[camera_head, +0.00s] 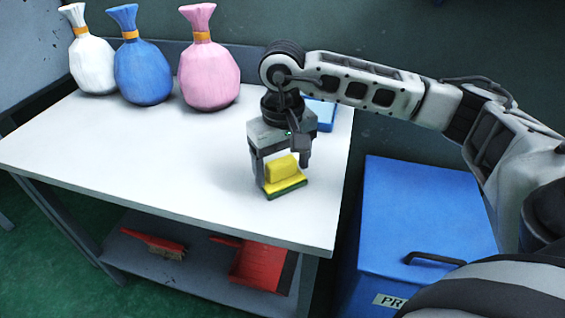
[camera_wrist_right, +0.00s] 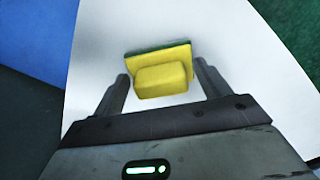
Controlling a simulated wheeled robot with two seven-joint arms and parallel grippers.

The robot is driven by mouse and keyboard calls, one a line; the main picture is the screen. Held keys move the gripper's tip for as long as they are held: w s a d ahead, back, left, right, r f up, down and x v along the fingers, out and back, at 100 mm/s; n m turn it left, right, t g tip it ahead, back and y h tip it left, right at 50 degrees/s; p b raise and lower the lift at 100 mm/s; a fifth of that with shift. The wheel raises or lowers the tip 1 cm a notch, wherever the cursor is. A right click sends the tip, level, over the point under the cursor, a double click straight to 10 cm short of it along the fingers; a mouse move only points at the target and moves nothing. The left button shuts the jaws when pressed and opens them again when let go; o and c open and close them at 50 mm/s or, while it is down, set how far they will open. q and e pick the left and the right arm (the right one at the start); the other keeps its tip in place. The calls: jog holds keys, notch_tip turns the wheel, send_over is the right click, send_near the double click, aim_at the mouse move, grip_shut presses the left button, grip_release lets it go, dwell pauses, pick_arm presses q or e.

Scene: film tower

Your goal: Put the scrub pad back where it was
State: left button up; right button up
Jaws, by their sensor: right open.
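The scrub pad (camera_head: 284,181) is yellow with a dark green underside and a raised yellow block on top. It lies on the white table top (camera_head: 150,140), toward the right end. It also shows in the right wrist view (camera_wrist_right: 160,73), with its block (camera_wrist_right: 162,80) nearest the camera. My right gripper (camera_head: 282,172) points down over the pad, its fingers open on either side of the block. In the right wrist view a gap shows between the block and each finger. A blue flat item (camera_head: 321,113) lies behind the gripper, partly hidden by it. My left gripper is not in view.
White (camera_head: 92,60), blue (camera_head: 142,70) and pink (camera_head: 209,72) tied bags stand at the table's back left. A red brush (camera_head: 155,243) and a red dustpan (camera_head: 258,265) lie on the lower shelf. A blue lidded bin (camera_head: 420,215) stands right of the table. The table's middle is clear.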

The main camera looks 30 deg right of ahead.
aim_at(282, 162)
jog(key=shift+r, duration=0.2)
notch_tip(282, 162, up, 12)
jog(key=shift+f, duration=0.1)
dwell(0.6)
